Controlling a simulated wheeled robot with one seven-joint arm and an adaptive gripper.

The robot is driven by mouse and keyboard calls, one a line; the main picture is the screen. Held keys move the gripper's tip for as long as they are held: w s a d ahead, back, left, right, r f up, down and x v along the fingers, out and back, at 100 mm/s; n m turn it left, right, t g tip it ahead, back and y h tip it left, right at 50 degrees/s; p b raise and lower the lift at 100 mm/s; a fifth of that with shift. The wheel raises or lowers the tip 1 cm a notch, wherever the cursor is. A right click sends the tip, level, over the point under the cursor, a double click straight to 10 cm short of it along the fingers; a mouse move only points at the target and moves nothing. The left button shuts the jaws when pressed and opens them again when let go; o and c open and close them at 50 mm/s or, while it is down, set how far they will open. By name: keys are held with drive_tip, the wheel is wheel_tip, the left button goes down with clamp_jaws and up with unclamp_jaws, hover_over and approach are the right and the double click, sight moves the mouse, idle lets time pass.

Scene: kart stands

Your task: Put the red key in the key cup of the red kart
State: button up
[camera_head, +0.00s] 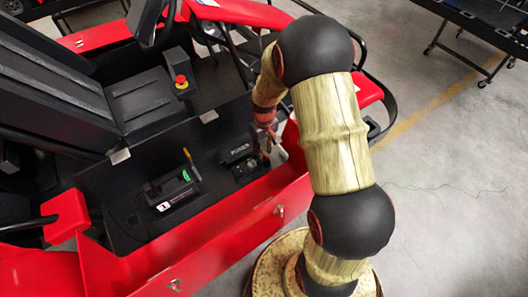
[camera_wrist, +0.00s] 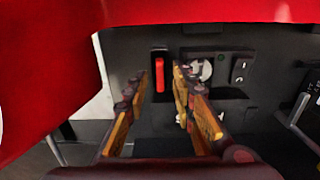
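The red kart (camera_head: 230,215) fills the left of the head view. My gripper (camera_head: 264,150) points down at a small black panel (camera_head: 240,155) inside its red side wall. In the wrist view my gripper (camera_wrist: 160,80) is open, one finger on each side of a narrow red piece. This red piece (camera_wrist: 158,75), which looks like the red key, stands upright in or against a dark slot-like holder (camera_wrist: 158,53). Gaps show between it and both fingertips. I cannot tell whether this holder is the key cup. In the head view my gripper hides this spot.
A round silver fitting (camera_wrist: 201,69) and a black rocker switch (camera_wrist: 241,70) sit right of the red piece. A box with a green mark (camera_head: 172,190), a red stop button (camera_head: 181,81) and the seat are nearby.

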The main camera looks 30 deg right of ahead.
drive_tip(key=s+a+r+t, duration=0.1)
drive_tip(key=s+a+r, duration=0.1)
drive_tip(key=r, duration=0.7)
drive_tip(key=s+a+r+t+p, duration=0.1)
drive_tip(key=s+a+r, duration=0.15)
drive_tip(key=r, duration=0.55)
drive_tip(key=s+a+r, duration=0.1)
drive_tip(key=a+r, duration=0.2)
drive_tip(key=r, duration=0.6)
drive_tip(key=s+a+r+t, duration=0.1)
drive_tip(key=s+a+r, duration=0.2)
drive_tip(key=s, duration=0.4)
drive_tip(key=s+a+r+t, duration=0.2)
drive_tip(key=s+a+r, duration=0.1)
drive_tip(key=s+r, duration=0.2)
drive_tip(key=s, duration=0.2)
drive_tip(key=shift+s+a+r+t, duration=0.3)
drive_tip(key=shift+s+a+r, duration=0.05)
drive_tip(key=shift+a+r, duration=0.05)
wheel_tip(320, 180, down, 8)
drive_tip(key=b, duration=0.7)
drive_tip(key=shift+b, duration=0.4)
